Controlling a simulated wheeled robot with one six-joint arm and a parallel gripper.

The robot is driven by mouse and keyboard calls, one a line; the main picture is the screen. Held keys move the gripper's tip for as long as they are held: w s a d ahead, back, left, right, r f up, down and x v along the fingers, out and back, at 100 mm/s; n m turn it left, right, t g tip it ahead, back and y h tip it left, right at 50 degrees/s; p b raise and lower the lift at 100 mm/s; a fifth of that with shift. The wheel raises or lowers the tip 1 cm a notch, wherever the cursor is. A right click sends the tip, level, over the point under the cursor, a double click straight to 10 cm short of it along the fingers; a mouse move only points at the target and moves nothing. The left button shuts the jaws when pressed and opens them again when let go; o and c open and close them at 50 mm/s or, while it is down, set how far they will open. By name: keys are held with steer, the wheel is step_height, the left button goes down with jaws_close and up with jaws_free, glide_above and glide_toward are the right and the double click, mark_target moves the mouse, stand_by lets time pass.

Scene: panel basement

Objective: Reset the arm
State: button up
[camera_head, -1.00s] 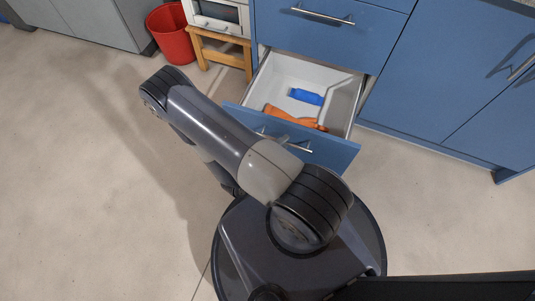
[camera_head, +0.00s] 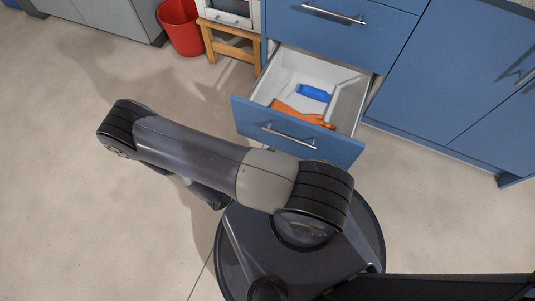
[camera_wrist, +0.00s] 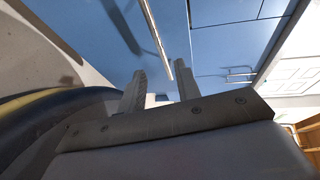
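My arm shows in the head view, folded over my base and reaching to the left. My gripper is hidden below the arm there. In the wrist view my gripper (camera_wrist: 160,78) has its two grey fingers apart, with nothing visible held between them. The open blue drawer (camera_head: 255,118) stands beyond the arm in the head view, and its front handle is clear of the arm.
The drawer holds a blue item (camera_head: 313,93) and an orange item (camera_head: 300,115). Blue cabinets (camera_head: 440,80) stand at the right. A wooden stool (camera_head: 229,46) and red bucket (camera_head: 181,27) are at the back. The floor (camera_head: 70,170) at left is clear.

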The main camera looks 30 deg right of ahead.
mark_target(290, 138)
steer(key=shift+d, duration=0.15)
stand_by(0.4)
steer(key=shift+b+x, duration=0.95)
steer(key=shift+x, duration=4.35)
steer(key=shift+f, duration=0.1)
